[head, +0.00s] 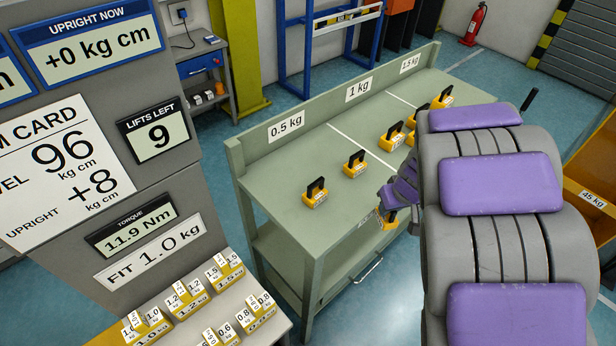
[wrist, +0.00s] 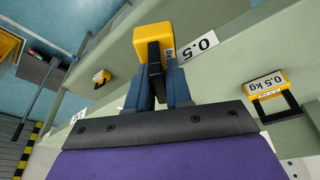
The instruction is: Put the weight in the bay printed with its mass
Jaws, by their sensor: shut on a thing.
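My gripper (head: 388,200) is shut on the black handle of a yellow weight (head: 390,222), held by the bench's front edge. In the wrist view the fingers (wrist: 158,85) clasp the handle of this weight (wrist: 153,38); its printed mass does not show. The green bench (head: 290,165) has bays marked 0.5 kg (head: 286,125), 1 kg (head: 359,88) and 1.5 kg (head: 410,63), split by white lines. Two yellow weights (head: 315,197) (head: 355,168) stand in the 0.5 kg bay. Others stand in the 1 kg bay (head: 391,143) and the 1.5 kg bay (head: 443,102).
A grey panel (head: 165,222) at left reads 11.9 Nm, FIT 1.0 kg and 9 lifts left. Yellow labelled blocks (head: 188,300) sit below it. A yellow 45 kg bin (head: 590,185) is at right. The bench's back board (head: 240,155) rises behind the bays.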

